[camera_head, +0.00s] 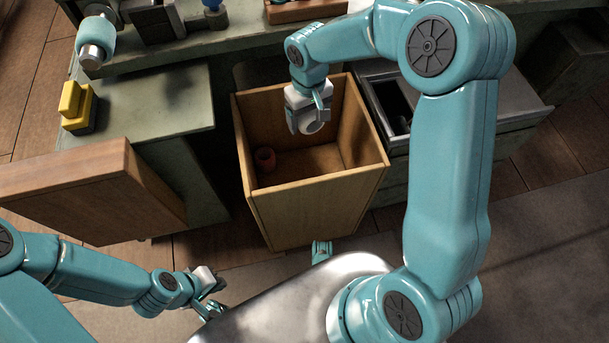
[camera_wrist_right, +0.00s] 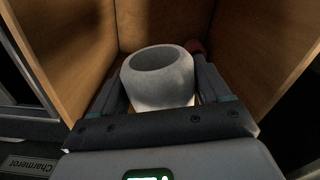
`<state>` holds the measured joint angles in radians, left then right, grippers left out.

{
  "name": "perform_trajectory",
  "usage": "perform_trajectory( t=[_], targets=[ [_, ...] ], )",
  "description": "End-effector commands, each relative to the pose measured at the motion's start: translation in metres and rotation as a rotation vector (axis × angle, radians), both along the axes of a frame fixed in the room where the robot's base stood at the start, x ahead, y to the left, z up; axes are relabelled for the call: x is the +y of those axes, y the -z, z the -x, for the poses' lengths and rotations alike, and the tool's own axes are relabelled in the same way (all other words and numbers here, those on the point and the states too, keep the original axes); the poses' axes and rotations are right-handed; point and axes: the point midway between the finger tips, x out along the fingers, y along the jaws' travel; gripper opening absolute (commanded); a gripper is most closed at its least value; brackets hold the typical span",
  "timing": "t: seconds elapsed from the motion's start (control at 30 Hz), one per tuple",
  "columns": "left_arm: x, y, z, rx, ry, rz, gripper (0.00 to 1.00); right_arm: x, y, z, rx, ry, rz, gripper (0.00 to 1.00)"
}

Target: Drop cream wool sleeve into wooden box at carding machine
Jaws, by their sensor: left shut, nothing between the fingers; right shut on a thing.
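The wooden box (camera_head: 318,198) stands open-topped on the floor in the middle of the head view. My right gripper (camera_head: 311,122) is over the box's opening, shut on the cream wool sleeve (camera_head: 315,126). In the right wrist view the sleeve (camera_wrist_right: 160,78) shows as a pale, hollow cylinder between the two fingers, with the box's wooden walls (camera_wrist_right: 258,45) around it. I cannot tell exactly how far it is above the box floor. My left gripper (camera_head: 212,290) is shut and empty at the lower left of the head view, away from the box.
An open grey drawer (camera_head: 510,108) is right of the box. A green bench (camera_head: 150,105) holds a yellow block (camera_head: 72,98) at left. A wooden panel (camera_head: 75,172) is below it.

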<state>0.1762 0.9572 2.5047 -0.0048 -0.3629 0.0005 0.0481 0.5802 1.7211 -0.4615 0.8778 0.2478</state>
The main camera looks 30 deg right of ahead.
Motion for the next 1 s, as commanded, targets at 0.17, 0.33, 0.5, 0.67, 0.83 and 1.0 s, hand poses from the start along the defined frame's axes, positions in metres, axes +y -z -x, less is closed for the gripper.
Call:
perform_trajectory(
  t=[0.17, 0.33, 0.5, 0.67, 0.83, 1.0],
  targets=[
    [0.000, 0.009, 0.000, -0.001, -0.001, 0.000, 0.00, 0.000, 0.011, 0.000, 0.000, 0.000, 0.000, 0.59],
    [0.000, 0.007, 0.000, -0.001, -0.001, 0.000, 0.00, 0.000, 0.010, 0.000, 0.000, 0.000, 0.000, 0.59],
    [0.000, 0.008, 0.000, -0.001, -0.001, 0.000, 0.00, 0.000, 0.010, 0.000, 0.000, 0.000, 0.000, 1.00],
    [0.000, 0.007, 0.000, -0.001, -0.001, 0.000, 0.00, 0.000, 0.009, 0.000, 0.000, 0.000, 0.000, 1.00],
    [0.000, -0.002, 0.000, 0.000, 0.000, 0.000, 0.00, 0.000, -0.013, 0.000, -0.002, 0.000, 0.000, 1.00],
    [0.000, -0.019, 0.000, 0.000, 0.001, 0.000, 0.00, 0.000, -0.058, -0.001, -0.005, 0.001, 0.000, 1.00]
  ],
)
